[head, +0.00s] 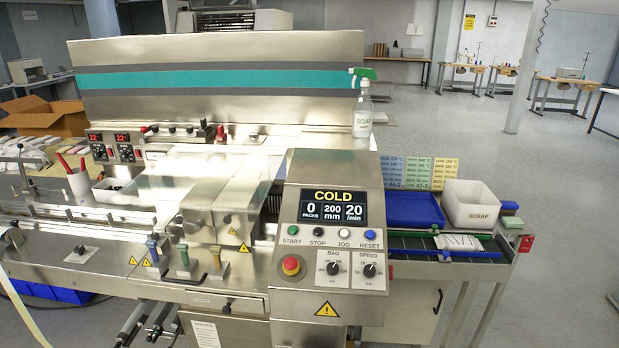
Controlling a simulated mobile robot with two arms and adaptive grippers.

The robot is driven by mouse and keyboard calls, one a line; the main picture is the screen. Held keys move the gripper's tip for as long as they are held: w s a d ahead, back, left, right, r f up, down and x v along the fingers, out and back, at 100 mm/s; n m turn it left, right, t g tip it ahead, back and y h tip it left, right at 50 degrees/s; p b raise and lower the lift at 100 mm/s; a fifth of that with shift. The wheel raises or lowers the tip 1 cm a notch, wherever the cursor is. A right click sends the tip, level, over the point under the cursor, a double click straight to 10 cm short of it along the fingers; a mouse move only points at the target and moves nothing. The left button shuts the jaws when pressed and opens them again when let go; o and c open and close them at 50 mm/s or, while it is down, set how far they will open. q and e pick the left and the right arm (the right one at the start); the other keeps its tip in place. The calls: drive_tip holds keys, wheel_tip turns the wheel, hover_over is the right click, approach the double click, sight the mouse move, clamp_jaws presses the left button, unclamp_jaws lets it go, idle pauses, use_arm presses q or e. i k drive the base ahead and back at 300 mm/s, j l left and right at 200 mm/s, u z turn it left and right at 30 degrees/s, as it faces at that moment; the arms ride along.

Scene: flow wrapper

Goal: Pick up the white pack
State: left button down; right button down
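The white pack (458,242) lies on the dark outfeed belt at the right end of the flow wrapper, just in front of the white scrap bin. It looks small and flat, with dark marks on it. Neither of my grippers shows in the head view.
The control panel (330,225) stands left of the pack. A blue tray (413,224) and the white SCRAP bin (470,216) stand behind the belt (410,242). Coloured cards (418,172) stand behind them. A soap spray bottle (363,118) is on the machine. Floor is free at right.

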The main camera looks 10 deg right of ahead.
sight(450, 242)
drive_tip(key=z, duration=1.3)
drive_tip(key=i, duration=0.1)
